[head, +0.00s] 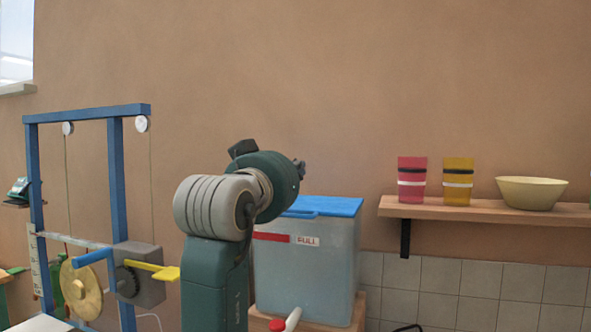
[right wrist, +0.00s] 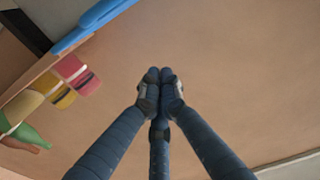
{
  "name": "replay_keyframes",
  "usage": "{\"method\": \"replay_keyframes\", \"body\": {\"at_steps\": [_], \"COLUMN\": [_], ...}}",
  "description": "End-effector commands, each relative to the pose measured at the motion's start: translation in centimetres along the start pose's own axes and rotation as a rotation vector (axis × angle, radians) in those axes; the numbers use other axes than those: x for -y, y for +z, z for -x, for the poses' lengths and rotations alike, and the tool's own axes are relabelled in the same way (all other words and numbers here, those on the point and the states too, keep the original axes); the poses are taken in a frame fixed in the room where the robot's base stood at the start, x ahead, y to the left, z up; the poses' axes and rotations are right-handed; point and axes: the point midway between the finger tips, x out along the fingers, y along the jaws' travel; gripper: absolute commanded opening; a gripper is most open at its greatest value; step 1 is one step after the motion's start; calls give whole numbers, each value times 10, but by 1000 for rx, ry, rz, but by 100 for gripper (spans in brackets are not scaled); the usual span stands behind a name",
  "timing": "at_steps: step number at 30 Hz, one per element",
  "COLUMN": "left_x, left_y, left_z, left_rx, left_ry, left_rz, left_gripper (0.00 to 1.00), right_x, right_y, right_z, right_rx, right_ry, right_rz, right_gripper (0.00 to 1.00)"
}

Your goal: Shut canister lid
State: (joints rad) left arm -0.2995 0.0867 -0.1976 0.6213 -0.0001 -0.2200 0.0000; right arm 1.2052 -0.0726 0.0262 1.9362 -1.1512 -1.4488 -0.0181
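The canister (head: 305,270) is a translucent pale-blue box with a red stripe and a "FULL" label, standing on a wooden stand. Its blue lid (head: 325,206) lies flat across the top. The lid's left part is hidden behind my right arm, and I cannot tell whether it is fully seated. A blue edge of the lid (right wrist: 95,22) shows at the upper left of the right wrist view. My right gripper (right wrist: 160,74) has its fingertips together with nothing between them. In the head view its fingers are mostly hidden behind my wrist, close to the lid. My left gripper is not in view.
A blue frame (head: 116,180) with pulleys and a brass gong (head: 80,288) stands at left. A red-and-white tap (head: 286,321) is below the canister.

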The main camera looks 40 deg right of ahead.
Motion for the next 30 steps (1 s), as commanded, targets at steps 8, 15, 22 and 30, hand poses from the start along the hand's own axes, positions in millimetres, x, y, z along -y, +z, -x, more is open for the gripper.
{"method": "replay_keyframes", "body": {"at_steps": [8,15,22,30], "left_x": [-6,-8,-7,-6], "left_y": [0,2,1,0], "left_z": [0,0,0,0], "left_rx": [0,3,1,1], "left_ry": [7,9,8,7], "left_rz": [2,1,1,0], "left_gripper": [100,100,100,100], "right_x": [0,1,2,2], "right_y": [0,0,0,0], "right_z": [0,9,54,104], "right_rx": [0,-1,-2,0], "right_ry": [0,-2,-5,-4], "right_rz": [0,0,-1,1], "right_gripper": [0,0,0,0]}}
